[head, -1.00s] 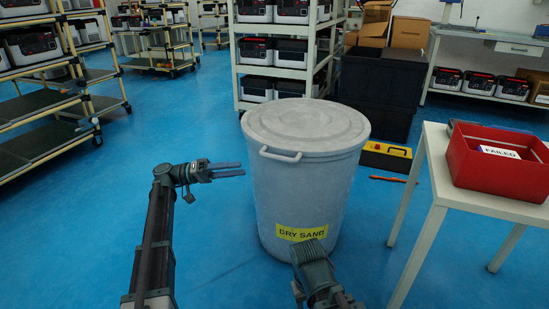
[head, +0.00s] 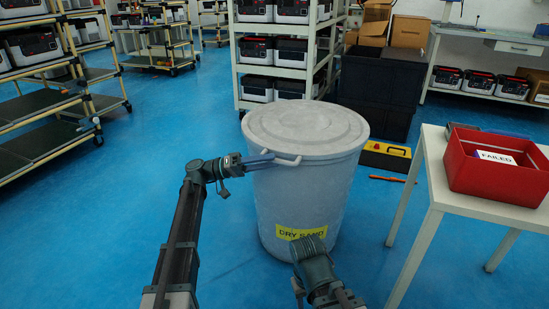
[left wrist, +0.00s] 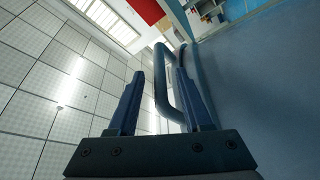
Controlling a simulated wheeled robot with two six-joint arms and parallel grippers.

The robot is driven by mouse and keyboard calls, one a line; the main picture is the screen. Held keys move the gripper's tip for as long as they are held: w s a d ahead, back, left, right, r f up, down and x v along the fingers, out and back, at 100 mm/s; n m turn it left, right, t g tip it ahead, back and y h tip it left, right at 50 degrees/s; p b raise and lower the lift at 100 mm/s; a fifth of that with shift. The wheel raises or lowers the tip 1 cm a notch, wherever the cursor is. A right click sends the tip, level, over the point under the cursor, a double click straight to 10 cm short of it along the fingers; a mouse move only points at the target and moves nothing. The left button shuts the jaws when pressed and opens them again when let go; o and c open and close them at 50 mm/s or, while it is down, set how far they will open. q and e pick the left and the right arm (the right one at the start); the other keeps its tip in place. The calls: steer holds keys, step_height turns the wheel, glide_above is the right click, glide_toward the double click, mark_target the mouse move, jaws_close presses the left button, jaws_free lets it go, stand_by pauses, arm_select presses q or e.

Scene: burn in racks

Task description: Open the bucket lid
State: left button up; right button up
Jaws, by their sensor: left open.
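The grey bucket (head: 305,205), labelled DRY SAND, stands upright on the blue floor in the head view. Its round lid (head: 305,124) sits flat on top. A light bar handle (head: 281,158) sticks out at the near left rim. My left gripper (head: 262,161) is open at this handle. In the left wrist view the handle (left wrist: 163,85) shows between the two blue fingers (left wrist: 160,100), nearer the right one; I cannot tell whether they touch. My right arm is low in front of the bucket, partly over the label; its fingers are not visible.
A white table (head: 485,205) with a red bin (head: 495,168) stands to the right. Black crates (head: 380,85) and a yellow box (head: 386,156) are behind the bucket. Shelves stand at the back and left. The floor left of the bucket is clear.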

arm_select(q)
steer(key=shift+x, duration=1.2)
steer(key=shift+c, duration=0.2)
jaws_close()
stand_by(0.5)
